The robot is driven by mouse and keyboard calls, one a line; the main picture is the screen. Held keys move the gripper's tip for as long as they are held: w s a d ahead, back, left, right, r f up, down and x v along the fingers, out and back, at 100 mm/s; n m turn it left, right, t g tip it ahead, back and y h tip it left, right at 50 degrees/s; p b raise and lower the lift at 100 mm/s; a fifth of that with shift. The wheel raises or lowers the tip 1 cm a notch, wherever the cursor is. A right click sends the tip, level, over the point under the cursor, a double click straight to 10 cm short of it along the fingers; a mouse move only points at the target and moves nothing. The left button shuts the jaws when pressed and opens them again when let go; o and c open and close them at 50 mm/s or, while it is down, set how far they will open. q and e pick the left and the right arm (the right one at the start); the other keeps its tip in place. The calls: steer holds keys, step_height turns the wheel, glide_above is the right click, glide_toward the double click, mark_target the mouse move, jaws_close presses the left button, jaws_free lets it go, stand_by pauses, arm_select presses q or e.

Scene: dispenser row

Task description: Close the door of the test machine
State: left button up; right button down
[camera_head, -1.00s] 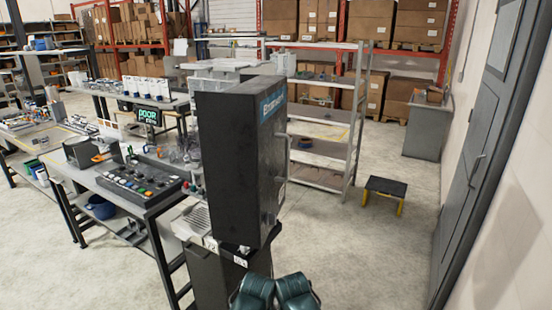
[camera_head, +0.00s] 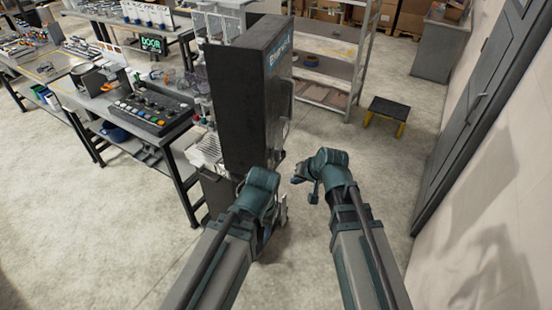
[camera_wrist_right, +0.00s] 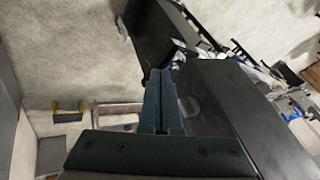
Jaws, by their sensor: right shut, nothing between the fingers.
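The test machine (camera_head: 249,110) is a tall black cabinet with a blue label high on its right face. A pale handle (camera_head: 289,112) is on that right side. I cannot tell clearly which panel is the door or how far it stands open. My right gripper (camera_head: 298,180) is right of the machine's lower end, shut and empty. In the right wrist view its closed fingers (camera_wrist_right: 161,100) are beside a large black panel (camera_wrist_right: 255,105); contact is unclear. My left gripper (camera_head: 282,212) is low in front of the machine, mostly hidden behind its wrist, jaws unclear.
A metal shelf (camera_head: 327,65) stands behind the machine. A small black-topped stool (camera_head: 389,110) stands right of it. A grey wall door (camera_head: 483,95) is far right. Floor around the stool is clear.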

arm_select(q)
step_height(320, 180, down, 7)
steer(key=b, duration=0.7)
steer(key=shift+r+b, duration=0.15)
steer(key=shift+b, duration=0.15)
arm_select(e)
steer(key=w+a+f, duration=0.6)
steer(key=w, duration=0.1)
steer(key=shift+w+a+m+t, duration=0.3)
steer(key=shift+w+m+t, duration=0.1)
arm_select(q)
steer(key=shift+a, duration=0.1)
arm_select(e)
steer(key=shift+a, duration=0.1)
